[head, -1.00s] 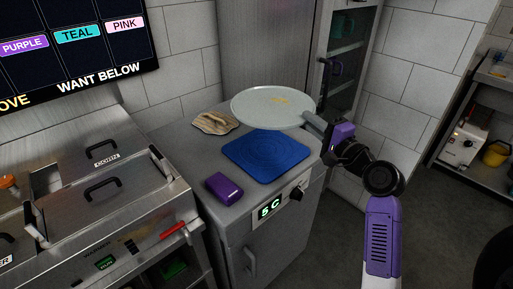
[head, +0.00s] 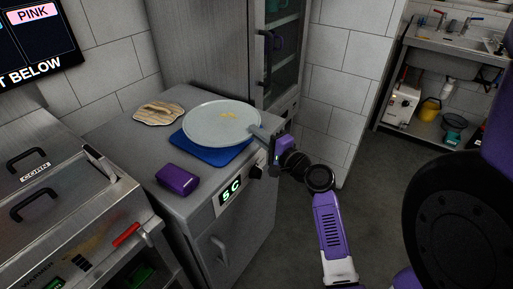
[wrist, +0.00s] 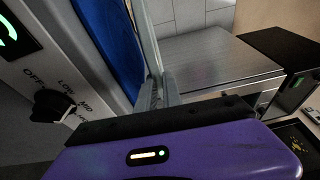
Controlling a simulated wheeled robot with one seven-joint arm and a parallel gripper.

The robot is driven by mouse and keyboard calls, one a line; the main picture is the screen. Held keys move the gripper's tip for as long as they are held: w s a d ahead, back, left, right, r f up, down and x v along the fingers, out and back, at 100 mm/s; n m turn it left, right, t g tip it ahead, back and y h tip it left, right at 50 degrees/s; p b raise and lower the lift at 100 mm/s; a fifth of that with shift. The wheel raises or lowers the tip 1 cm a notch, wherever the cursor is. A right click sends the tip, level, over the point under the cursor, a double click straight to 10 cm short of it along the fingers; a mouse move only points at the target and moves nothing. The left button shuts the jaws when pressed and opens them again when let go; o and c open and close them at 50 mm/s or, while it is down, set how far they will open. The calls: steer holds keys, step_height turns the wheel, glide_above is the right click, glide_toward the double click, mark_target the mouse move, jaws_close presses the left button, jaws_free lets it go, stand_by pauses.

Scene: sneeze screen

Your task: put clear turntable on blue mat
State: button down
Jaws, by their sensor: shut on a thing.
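The clear turntable (head: 205,124) is a pale, round, flat disc with a small yellow mark near its middle. In the head view it lies over the blue mat (head: 212,156), hiding most of it; the mat's front and left edges show. My gripper (head: 261,134) is shut on the turntable's right rim. In the wrist view the fingers (wrist: 157,92) pinch the turntable (wrist: 149,38), seen nearly edge-on, close beside the blue mat (wrist: 108,38). I cannot tell whether the disc touches the mat.
A purple block (head: 178,180) sits on the counter (head: 150,150) in front of the mat. A striped tan cloth-like item (head: 158,113) lies behind left. A tall glass-door cabinet (head: 283,60) stands behind. A knob (head: 257,171) and lit display are on the counter's front.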

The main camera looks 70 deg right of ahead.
steer(key=shift+f+b, duration=0.6)
steer(key=shift+f, duration=1.5)
steer(key=shift+f, duration=0.15)
steer(key=c, duration=1.9)
jaws_free()
steer(key=shift+f, duration=0.1)
steer(key=shift+o, duration=0.6)
